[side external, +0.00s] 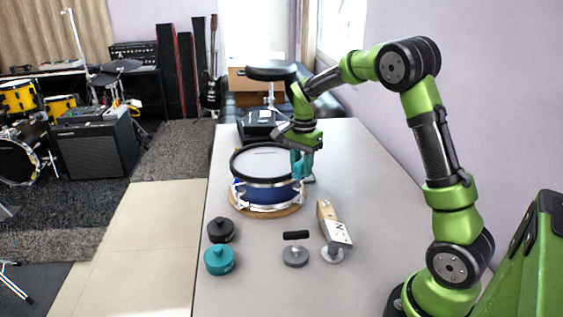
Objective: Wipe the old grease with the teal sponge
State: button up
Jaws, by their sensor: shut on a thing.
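My gripper (302,168) is at the right side of a blue drum with a black rim, above the table. It is shut on a teal block that looks like the teal sponge (302,163). The sponge is small here and partly covered by the gripper. I cannot tell whether it touches the drum. The drum (265,193) stands on a round wooden board (262,211) on the grey table. I cannot make out the old grease in this view.
Nearer on the table (255,290) are a black lidded pot (221,230), a teal lidded pot (219,260), a black bar (296,235), a grey knobbed disc (295,257) and a wooden-handled tool (330,222). A black case (257,124) is behind the drum. The table's right side is clear.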

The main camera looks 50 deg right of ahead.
jog(key=shift+a, duration=1.25)
jog(key=shift+d, duration=0.1)
jog(key=shift+r, duration=0.55)
jog(key=shift+d+r, duration=0.15)
jog(key=shift+r, duration=2.4)
jog(key=shift+r, duration=0.1)
jog(key=shift+r, duration=1.4)
jog(key=shift+f, duration=0.15)
jog(key=shift+f, duration=4.05)
